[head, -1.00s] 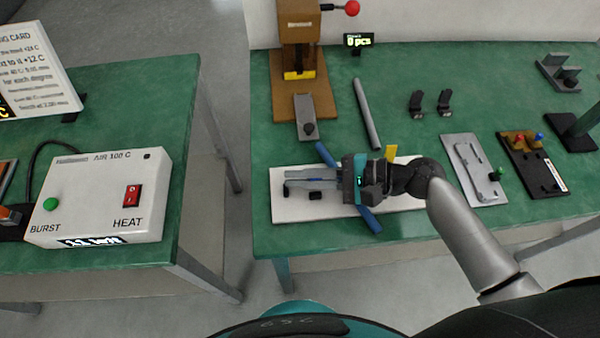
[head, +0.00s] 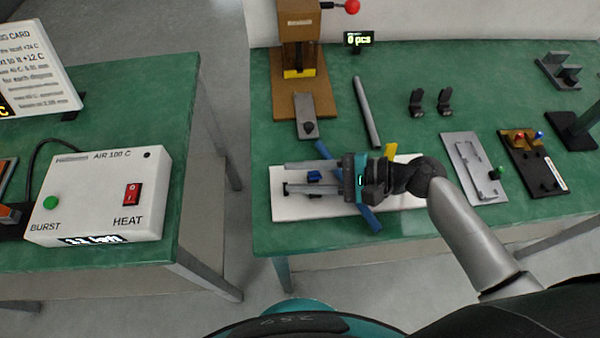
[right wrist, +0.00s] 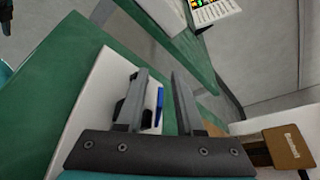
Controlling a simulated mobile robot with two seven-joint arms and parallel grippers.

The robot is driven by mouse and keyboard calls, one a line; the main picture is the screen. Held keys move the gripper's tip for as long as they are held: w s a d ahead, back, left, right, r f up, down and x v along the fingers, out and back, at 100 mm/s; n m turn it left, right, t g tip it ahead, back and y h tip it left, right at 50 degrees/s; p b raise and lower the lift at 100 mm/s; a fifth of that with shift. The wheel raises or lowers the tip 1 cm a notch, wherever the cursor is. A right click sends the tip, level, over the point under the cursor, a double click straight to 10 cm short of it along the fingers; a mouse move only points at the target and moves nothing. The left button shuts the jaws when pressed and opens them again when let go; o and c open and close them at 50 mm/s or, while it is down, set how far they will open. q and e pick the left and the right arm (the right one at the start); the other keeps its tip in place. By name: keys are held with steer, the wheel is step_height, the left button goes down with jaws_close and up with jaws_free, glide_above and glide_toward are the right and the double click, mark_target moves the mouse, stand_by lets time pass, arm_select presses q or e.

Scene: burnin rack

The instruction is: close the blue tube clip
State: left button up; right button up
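The blue tube (head: 370,217) runs diagonally across the white board (head: 285,211), passing under my right gripper. A small blue part (head: 314,176), which looks like the blue clip, lies on the board left of the tube. My right gripper (head: 286,177) reaches leftward over the board with its fingers apart, one on each side of this part. The right wrist view shows the fingers apart too, with a blue piece (right wrist: 160,106) seen between them; I cannot tell whether it is clip or tube. Whether the clip is shut is too small to tell. My left gripper is not in view.
A brown press (head: 298,45) and a grey rod (head: 367,112) are behind the board. A yellow tab (head: 391,151) is at its far edge. A grey fixture (head: 470,170) and dark plate (head: 535,165) stand right. A heater box (head: 100,197) is on the left table, across a gap.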

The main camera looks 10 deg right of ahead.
steer(key=p+v, duration=0.1)
steer(key=v, duration=1.4)
